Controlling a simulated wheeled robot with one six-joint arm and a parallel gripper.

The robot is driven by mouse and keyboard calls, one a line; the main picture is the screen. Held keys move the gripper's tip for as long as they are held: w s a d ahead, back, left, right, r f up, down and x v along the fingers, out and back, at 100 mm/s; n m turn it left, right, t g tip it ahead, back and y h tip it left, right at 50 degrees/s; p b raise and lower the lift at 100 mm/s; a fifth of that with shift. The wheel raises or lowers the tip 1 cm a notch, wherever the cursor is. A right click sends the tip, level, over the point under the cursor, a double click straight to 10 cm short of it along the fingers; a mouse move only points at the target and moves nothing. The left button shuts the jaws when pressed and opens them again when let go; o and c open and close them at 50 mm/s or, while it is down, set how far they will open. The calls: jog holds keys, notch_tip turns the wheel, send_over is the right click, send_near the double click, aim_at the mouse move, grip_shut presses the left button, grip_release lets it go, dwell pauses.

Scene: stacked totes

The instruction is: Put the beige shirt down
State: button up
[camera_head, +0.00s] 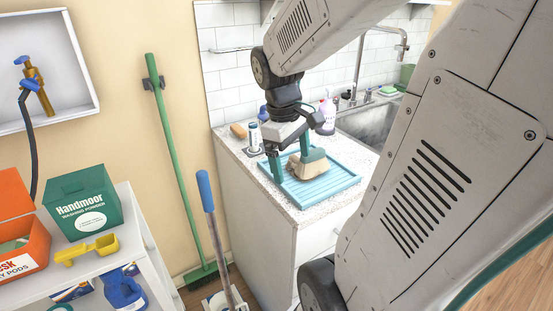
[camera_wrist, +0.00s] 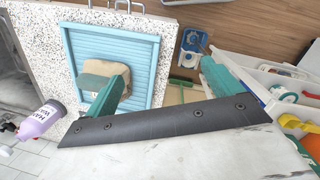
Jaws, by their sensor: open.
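The beige shirt (camera_head: 306,170) is a small folded bundle with a teal part on it, lying on the light blue ribbed tray (camera_head: 333,187) on the counter. It also shows in the wrist view (camera_wrist: 123,72), on the tray (camera_wrist: 147,65), partly hidden behind one finger. My gripper (camera_head: 290,163) is over the tray, with its teal fingers wide apart. In the wrist view, one finger of my gripper (camera_wrist: 163,72) overlaps the shirt and the other is off to the right, past the tray's edge. Nothing is between the fingers. Whether the near finger touches the shirt, I cannot tell.
The speckled counter (camera_head: 237,150) holds a wooden-backed brush (camera_head: 238,131) and bottles behind my gripper. A purple-white bottle (camera_wrist: 41,120) stands near the sink (camera_head: 372,123). A green broom (camera_head: 175,165) and a blue-handled mop (camera_head: 205,191) stand left of the counter. A shelf with boxes is further left.

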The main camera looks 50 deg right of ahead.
aim_at(311, 155)
jog(key=w+d+n, duration=0.1)
jog(key=d+n, duration=0.3)
jog(key=w+d+f+n+h, duration=0.1)
jog(key=w+d+n, duration=0.1)
jog(key=d+n, duration=0.2)
jog(key=w+d+n+h, duration=0.1)
jog(key=w+d+n, duration=0.1)
jog(key=d+n, duration=0.2)
jog(key=shift+w+d+f, duration=0.15)
jog(key=shift+d+f, duration=0.25)
jog(key=shift+w+d+n+t, duration=0.1)
jog(key=shift+n+t, duration=0.2)
jog(key=shift+n, duration=0.3)
jog(key=shift+d+f+n, duration=0.1)
jog(key=shift+f+n, duration=0.2)
jog(key=shift+f, duration=0.05)
jog(key=x, duration=0.4)
jog(key=w+x, duration=0.1)
jog(key=x, duration=0.2)
jog(key=shift+d, duration=0.25)
jog(key=c, duration=1.3)
jog(key=shift+o, duration=0.2)
jog(key=shift+r, duration=0.1)
